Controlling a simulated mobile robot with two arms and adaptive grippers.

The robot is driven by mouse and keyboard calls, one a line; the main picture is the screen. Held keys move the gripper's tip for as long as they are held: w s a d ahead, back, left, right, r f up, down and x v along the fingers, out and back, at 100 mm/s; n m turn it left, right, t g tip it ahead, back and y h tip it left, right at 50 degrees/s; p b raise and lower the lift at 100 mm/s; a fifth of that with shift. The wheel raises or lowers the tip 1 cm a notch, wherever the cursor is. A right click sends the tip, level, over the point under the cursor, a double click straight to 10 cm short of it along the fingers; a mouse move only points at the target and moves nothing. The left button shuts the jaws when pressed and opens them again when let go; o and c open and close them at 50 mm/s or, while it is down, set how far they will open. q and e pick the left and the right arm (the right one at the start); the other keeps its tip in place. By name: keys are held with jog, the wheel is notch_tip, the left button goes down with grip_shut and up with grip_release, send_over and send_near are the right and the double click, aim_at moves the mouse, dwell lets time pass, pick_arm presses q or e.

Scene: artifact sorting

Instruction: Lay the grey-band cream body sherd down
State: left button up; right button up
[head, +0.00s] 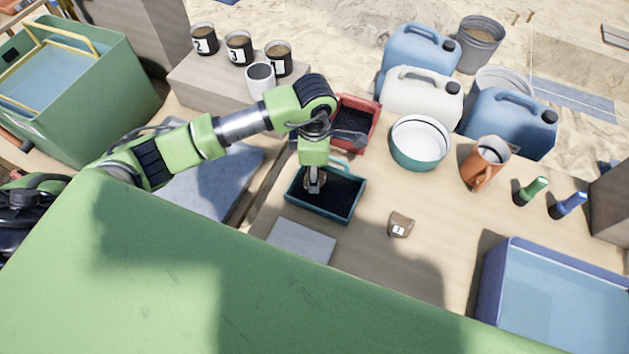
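My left gripper (313,184) points down into a teal-rimmed tray (327,213) with a dark lining, at the middle of the table. The fingers are small and partly hidden by the wrist, so I cannot tell whether they are open or shut. I cannot make out the grey-band cream body sherd; anything between the fingers is too small to tell. A brown sherd (400,225) with a white label lies on the table to the right of the tray. My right gripper is not in view.
A red tray (357,118) stands behind the teal one. A grey flat slab (301,240) lies in front. A white-and-teal basin (419,145), an orange jug (484,163) and a blue water tub (499,284) stand to the right. Numbered cups (239,47) stand at the back left.

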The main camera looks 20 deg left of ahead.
pick_arm(q)
notch_tip(320, 180, down, 3)
jog(key=shift+d+r+b, duration=0.1)
jog(key=shift+r+b, duration=0.1)
jog(key=shift+b, duration=0.2)
jog(key=shift+r, duration=0.1)
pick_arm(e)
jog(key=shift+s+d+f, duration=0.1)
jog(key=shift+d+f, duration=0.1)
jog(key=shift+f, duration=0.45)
pick_arm(q)
jog(key=shift+s+f, duration=0.1)
jog(key=shift+f, duration=0.1)
jog(key=o, duration=1)
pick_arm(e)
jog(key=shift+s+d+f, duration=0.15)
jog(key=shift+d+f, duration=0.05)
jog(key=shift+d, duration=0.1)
pick_arm(q)
jog(key=shift+o, duration=0.2)
jog(key=shift+r, duration=0.1)
notch_tip(320, 180, up, 12)
jog(key=p, duration=0.7)
jog(key=shift+r+p, duration=0.15)
jog(key=shift+p, duration=0.2)
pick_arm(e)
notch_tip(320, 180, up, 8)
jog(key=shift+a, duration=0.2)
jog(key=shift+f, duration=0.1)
